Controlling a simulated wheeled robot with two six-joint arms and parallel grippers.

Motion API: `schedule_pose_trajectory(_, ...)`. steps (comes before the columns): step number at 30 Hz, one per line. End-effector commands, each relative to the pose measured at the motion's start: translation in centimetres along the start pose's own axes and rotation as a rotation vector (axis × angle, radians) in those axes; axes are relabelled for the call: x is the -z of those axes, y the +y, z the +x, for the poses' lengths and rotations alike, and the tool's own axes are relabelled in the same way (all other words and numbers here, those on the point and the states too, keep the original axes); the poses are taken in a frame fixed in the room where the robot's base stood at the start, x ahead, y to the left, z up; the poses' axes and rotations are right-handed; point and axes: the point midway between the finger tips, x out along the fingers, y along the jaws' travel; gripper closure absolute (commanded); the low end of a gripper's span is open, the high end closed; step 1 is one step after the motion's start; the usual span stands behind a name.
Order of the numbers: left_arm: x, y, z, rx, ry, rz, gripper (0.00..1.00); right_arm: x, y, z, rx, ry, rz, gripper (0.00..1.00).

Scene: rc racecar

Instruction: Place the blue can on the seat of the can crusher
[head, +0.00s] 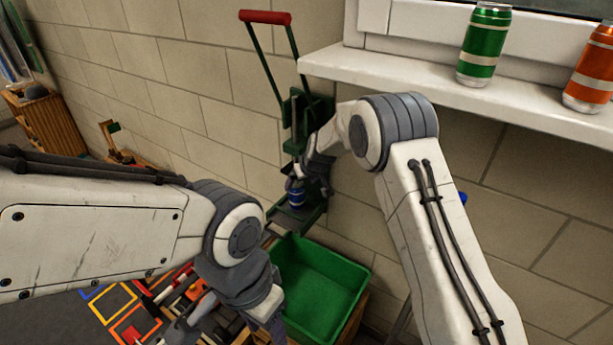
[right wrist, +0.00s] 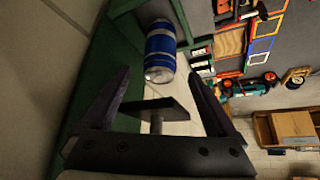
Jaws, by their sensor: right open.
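The can crusher (head: 290,105) is a green wall-mounted frame with long lever arms and a red handle bar. The blue can (head: 297,197) with silver bands is upright at the crusher's lower seat (head: 309,217). In the right wrist view the blue can (right wrist: 160,52) is beyond my open fingertips, beside the green frame and apart from the fingers. A dark press plate (right wrist: 155,106) shows between the fingers. My right gripper (head: 306,186) is at the crusher, around the can's level; it also shows in the wrist view (right wrist: 163,85). My left gripper (head: 190,322) is low, partly cut off; its jaws are unclear.
A green bin (head: 352,287) stands below the crusher. A green can (head: 484,45) and an orange can (head: 592,72) stand on the white window sill (head: 440,88) at right. Coloured frames and tools (head: 112,303) lie below left. A wooden crate (head: 45,122) is far left.

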Motion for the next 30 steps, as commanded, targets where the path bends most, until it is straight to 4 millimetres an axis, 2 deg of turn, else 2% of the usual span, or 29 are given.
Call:
schedule_pose_trajectory(3,0.0,0.0,0.5,0.0,0.0,0.0,0.5,0.1,0.0,-2.8,0.0,0.003,0.001,0.07)
schedule_pose_trajectory(10,-0.1,-0.1,0.8,0.0,0.0,0.0,0.5,0.0,0.1,-6.6,0.0,0.001,0.0,0.07)
schedule_pose_trajectory(15,-0.1,-0.1,0.8,0.0,0.0,0.0,0.5,-0.1,0.0,-7.6,0.0,0.0,0.001,0.07)
schedule_pose_trajectory(25,-0.1,-0.1,0.8,0.0,0.0,0.0,0.5,-0.1,0.1,-7.8,-0.001,-0.002,0.002,0.07)
schedule_pose_trajectory(28,-0.1,-0.1,0.8,0.0,0.0,0.0,0.5,-1.1,0.5,-8.6,-0.008,-0.015,0.019,0.07)
schedule_pose_trajectory(30,-0.1,-0.1,0.8,0.0,0.0,0.0,0.5,-2.6,1.1,-9.9,-0.019,-0.037,0.042,0.07)
